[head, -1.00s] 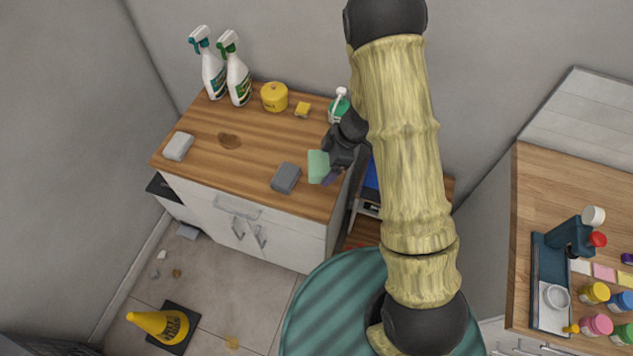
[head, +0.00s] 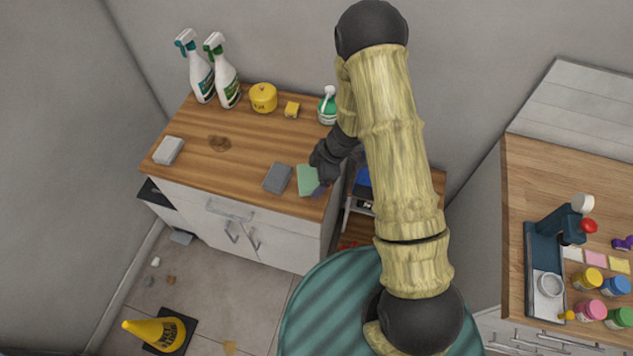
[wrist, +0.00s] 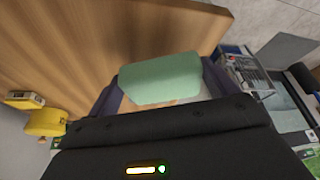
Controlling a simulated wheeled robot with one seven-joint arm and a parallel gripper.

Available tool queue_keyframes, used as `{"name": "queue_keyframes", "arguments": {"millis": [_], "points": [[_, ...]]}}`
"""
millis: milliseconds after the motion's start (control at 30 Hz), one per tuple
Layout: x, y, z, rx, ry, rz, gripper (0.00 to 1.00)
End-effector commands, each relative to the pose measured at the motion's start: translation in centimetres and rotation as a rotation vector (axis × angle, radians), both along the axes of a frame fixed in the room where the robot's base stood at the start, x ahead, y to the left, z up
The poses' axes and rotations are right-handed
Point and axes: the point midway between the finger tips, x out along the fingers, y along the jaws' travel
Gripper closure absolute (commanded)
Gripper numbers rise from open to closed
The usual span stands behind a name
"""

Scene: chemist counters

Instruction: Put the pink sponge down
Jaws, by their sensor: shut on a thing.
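A light green sponge (head: 308,180) is in my gripper (head: 322,185) at the right front part of the wooden counter top (head: 235,170). No pink sponge shows; the held one looks green. In the wrist view the sponge (wrist: 160,78) sits between the two purple fingers of my gripper (wrist: 162,88), which are shut on it. The wood is close behind it. I cannot tell whether its underside touches the wood. My wrist hides part of the counter's right end.
A grey sponge (head: 277,178) lies just left of the green one. A white block (head: 168,151), brown stain (head: 219,143), two spray bottles (head: 226,80), yellow pot (head: 263,97), small yellow block (head: 292,110) and green pump bottle (head: 328,107) are on the counter. Its middle is clear.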

Motion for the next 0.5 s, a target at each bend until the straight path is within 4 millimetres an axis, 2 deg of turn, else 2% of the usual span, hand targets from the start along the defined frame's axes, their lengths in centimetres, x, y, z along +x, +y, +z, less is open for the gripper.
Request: {"name": "queue_keyframes", "arguments": {"millis": [300, 500], "points": [[-0.1, 0.2, -3.6, 0.001, 0.002, 0.002, 0.36], [-0.2, 0.7, -3.7, 0.0, 0.001, 0.017, 0.36]]}}
